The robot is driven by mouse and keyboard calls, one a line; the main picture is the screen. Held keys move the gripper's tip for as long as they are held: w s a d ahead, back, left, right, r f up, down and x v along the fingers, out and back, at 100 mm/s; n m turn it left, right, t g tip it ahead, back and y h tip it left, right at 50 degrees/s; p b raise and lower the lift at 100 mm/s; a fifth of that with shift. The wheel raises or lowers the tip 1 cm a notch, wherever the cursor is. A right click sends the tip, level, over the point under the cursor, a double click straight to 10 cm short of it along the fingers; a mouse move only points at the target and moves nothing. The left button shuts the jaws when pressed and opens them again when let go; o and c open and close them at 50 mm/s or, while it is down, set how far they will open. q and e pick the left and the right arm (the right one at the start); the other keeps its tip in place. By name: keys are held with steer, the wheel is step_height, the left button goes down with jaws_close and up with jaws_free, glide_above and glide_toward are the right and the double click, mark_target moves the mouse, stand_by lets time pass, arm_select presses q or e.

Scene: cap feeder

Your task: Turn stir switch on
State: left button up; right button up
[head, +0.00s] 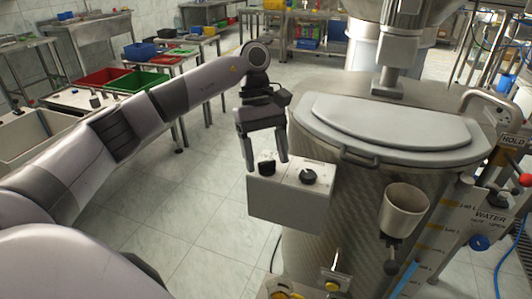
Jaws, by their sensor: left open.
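A grey control box (290,197) is fixed to the side of the large metal vessel (345,215). Two black rotary knobs stand on its top, a left knob (267,166) and a right knob (309,176). Which one is the stir switch cannot be read at this size. My left gripper (265,165) points down at the box with its fingers apart. One finger is to each side of the left knob in the picture. Whether the fingers touch it cannot be told. My right gripper is not in view.
The vessel has a grey lid (388,121) with a handle at its front. A beige cup (404,210) hangs on its right side. A WATER panel (490,216) with valves stands at the right. The tiled floor left of the box is clear.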

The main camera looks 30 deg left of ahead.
arm_select(q)
steer(key=v, duration=0.7)
stand_by(0.6)
